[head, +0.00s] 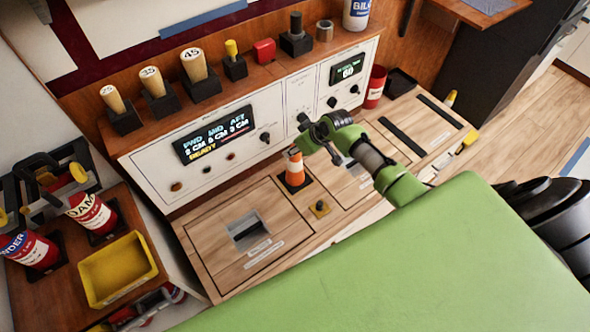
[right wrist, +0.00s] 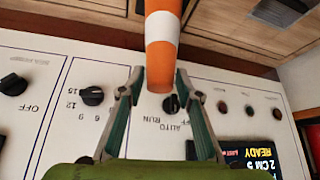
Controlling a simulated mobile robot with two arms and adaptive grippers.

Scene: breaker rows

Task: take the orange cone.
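The orange cone (head: 295,169) with a white band stands upright on its dark square base on the wooden counter, in front of the white panel. It also shows in the right wrist view (right wrist: 162,40), its narrow top lying between my right fingertips in the picture. My right gripper (right wrist: 160,84) looks open around the cone's top, with only narrow gaps beside it. I cannot tell whether a finger touches it. In the head view the right gripper (head: 306,143) is at the cone's top, coming from the right. My left gripper is not in view.
The white control panel (head: 208,150) with knobs and displays stands close behind the cone. A small black knob on a yellow base (head: 320,208) is just in front of it. A recessed handle (head: 246,232) lies to the left. Wooden pegs (head: 193,65) line the shelf above.

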